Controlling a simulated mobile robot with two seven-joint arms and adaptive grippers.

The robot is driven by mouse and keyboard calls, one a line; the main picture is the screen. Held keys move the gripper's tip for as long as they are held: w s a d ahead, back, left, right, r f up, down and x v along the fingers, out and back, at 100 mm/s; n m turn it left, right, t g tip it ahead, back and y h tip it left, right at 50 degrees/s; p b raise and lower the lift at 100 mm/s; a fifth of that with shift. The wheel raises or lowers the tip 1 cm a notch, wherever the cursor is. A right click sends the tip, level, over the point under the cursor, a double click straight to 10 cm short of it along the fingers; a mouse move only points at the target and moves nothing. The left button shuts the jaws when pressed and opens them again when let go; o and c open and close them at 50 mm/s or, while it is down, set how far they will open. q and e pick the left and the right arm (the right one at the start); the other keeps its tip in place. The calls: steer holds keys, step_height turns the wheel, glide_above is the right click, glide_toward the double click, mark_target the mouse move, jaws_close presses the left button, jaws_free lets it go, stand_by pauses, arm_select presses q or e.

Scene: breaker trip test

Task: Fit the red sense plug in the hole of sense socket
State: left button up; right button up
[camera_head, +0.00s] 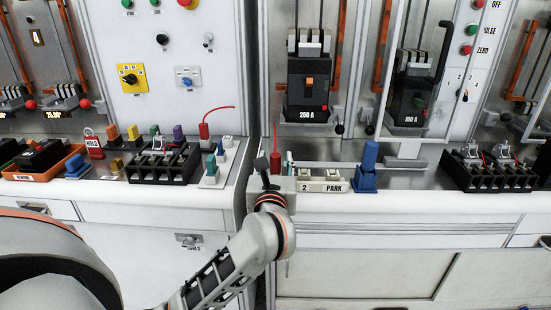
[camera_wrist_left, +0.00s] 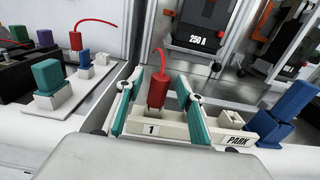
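A red plug (camera_wrist_left: 157,90) with a red wire stands upright over the pale block marked 1 (camera_wrist_left: 165,130) in the left wrist view. Its pale lower end is at the block; how deep it sits I cannot tell. My left gripper (camera_wrist_left: 160,92) has its teal-padded fingers on either side of the plug, with visible gaps. In the head view the gripper (camera_head: 268,172) is at the counter's front edge, beside the red plug (camera_head: 276,161). A second red plug (camera_wrist_left: 76,41) with a wire stands on the left counter, also in the head view (camera_head: 204,131). My right gripper is not in view.
Pale blocks marked 2 and PARK (camera_head: 322,186) stand right of the gripper, then a blue block-shaped piece (camera_head: 366,170). The left counter holds a black terminal block (camera_head: 165,165) and small coloured plugs. Breaker panels rise behind. A gap separates the two cabinets.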

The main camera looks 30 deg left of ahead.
arm_select(q)
steer(key=v, duration=1)
steer(key=shift+s+d, duration=0.15)
steer(key=shift+s, duration=0.1)
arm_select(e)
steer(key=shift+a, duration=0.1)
